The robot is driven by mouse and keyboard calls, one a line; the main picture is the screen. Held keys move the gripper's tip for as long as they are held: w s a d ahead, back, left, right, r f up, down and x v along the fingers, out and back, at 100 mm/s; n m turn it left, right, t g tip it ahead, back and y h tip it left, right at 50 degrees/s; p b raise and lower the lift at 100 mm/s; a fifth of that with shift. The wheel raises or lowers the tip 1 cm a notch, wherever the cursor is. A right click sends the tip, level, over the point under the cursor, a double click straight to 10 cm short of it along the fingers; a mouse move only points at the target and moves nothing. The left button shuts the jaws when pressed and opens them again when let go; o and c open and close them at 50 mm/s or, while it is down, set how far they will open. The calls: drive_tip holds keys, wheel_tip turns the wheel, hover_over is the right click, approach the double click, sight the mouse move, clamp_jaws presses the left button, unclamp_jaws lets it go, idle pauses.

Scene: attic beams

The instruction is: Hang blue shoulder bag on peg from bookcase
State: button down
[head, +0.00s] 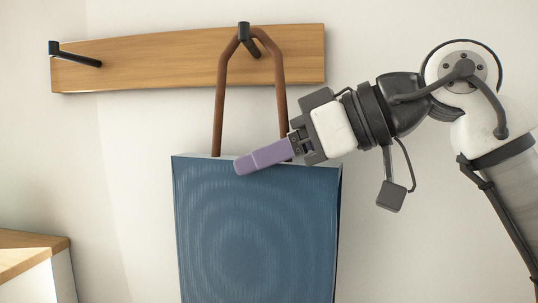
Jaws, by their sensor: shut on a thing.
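The blue shoulder bag (255,230) hangs upright in front of the white wall, with its lower end below the picture. Its brown strap (220,105) rises in a loop to the dark peg (243,32) on the wooden rail. The strap's top appears to lie over the peg's stem, behind its upturned tip. My gripper (262,157) comes from the right, its purple fingers at the bag's top edge by the right foot of the strap. It is shut on the bag; the fingers hide the exact spot gripped.
The wooden rail (170,65) is fixed to the wall and carries another dark peg (75,55), empty, at its left end. A piece of furniture with a wooden top (25,250) stands at lower left. The bookcase cannot be made out for certain. The wall left of the bag is clear.

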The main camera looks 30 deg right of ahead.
drive_tip(key=c, duration=0.6)
unclamp_jaws()
drive_tip(key=shift+c, duration=0.2)
drive_tip(key=v, duration=1.4)
